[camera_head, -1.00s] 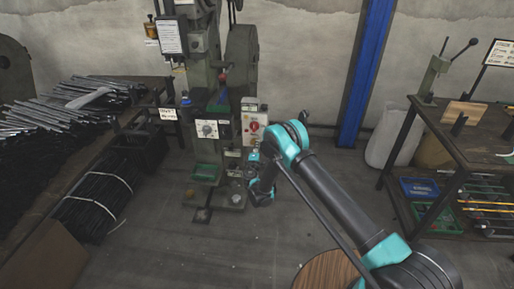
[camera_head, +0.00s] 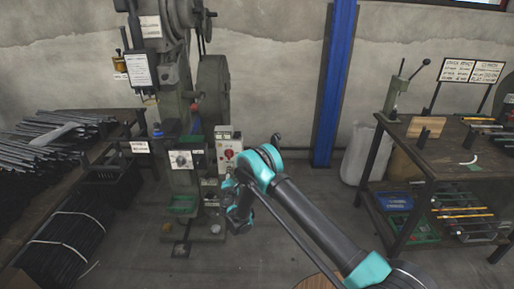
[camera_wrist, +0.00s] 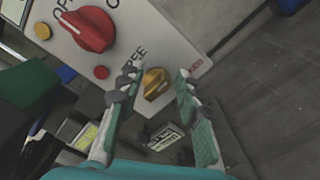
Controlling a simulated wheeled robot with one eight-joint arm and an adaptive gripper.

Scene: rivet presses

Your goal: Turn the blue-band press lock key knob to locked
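The green-grey press (camera_head: 184,55) stands at left centre in the head view, with a pale control box (camera_head: 229,150) on its right side. In the wrist view, the panel (camera_wrist: 150,45) carries a yellow key knob (camera_wrist: 155,83) between printed words that look like FREE on its left and LOCKED, in red, on its right. My gripper (camera_wrist: 157,86) is open, with one finger on each side of the yellow knob; contact cannot be told. In the head view my gripper (camera_head: 238,207) is low beside the press, its fingers unclear. I cannot make out a blue band.
A large red rotary knob (camera_wrist: 86,29), a small red button (camera_wrist: 101,72) and a yellow button (camera_wrist: 42,31) share the panel. A bench with rods (camera_head: 50,145) stands left of the press, a work table (camera_head: 465,150) at right.

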